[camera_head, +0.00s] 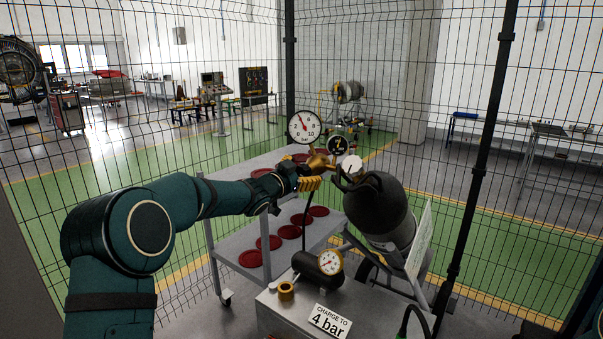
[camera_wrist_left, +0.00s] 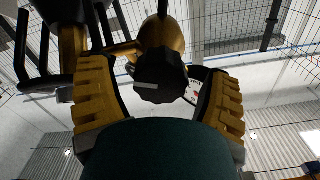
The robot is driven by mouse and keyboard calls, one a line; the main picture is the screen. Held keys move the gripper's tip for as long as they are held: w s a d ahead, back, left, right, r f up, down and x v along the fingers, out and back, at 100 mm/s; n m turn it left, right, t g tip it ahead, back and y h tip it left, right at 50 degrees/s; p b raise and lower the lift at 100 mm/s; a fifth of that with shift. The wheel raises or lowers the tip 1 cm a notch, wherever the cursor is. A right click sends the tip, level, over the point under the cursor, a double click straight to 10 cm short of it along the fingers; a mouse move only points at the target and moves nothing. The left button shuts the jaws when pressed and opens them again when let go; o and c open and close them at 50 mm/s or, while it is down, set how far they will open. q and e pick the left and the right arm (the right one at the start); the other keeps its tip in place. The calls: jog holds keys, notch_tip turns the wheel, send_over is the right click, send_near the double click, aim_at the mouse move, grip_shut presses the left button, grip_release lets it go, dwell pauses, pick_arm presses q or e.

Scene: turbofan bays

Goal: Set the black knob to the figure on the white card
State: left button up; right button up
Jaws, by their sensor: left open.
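The black knob (camera_wrist_left: 160,76) is fluted, with a pale line on its face, and sits on a brass regulator body (camera_head: 318,160). In the head view I cannot make the knob out behind my gripper. My left gripper (camera_head: 311,183) is open, its yellow ribbed fingers on either side of the knob in the left wrist view, with gaps visible. The white card (camera_head: 329,321) reads "CHARGE TO 4 bar". A large white gauge (camera_head: 304,127) above the regulator has a red needle pointing up-left, near the 4. My right gripper is not in view.
A dark gas cylinder (camera_head: 378,209) leans on a trolley right of the gripper. A small gauge (camera_head: 329,262) is on a black tank on the bench (camera_head: 270,310). A grey shelf cart (camera_head: 225,240) holds red discs; mesh fencing stands behind.

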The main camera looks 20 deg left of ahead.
pick_arm(q)
jog(key=shift+s, duration=0.1)
jog(key=v, duration=1.2)
jog(key=s+d+f+n+g+y, duration=0.1)
jog(key=s+d+f+n+g, duration=0.15)
jog(key=f, duration=0.65)
jog(key=s+d+f+n+g, duration=0.2)
jog(key=d+f, duration=0.2)
jog(key=f, duration=0.6)
jog(key=s+d+f+n+g+y, duration=0.1)
jog(key=s+d+f+n+g, duration=0.15)
jog(key=f, duration=0.65)
jog(key=s+d+f+n+g, duration=0.1)
jog(key=s+d+f+g, duration=0.3)
jog(key=s+f, duration=0.5)
jog(key=s+d+f+n+g+b, duration=0.1)
jog(key=s+d+f+g, duration=0.3)
jog(key=s+f, duration=0.5)
jog(key=s+n, duration=0.1)
jog(key=s, duration=0.6)
jog(key=shift+f, duration=0.4)
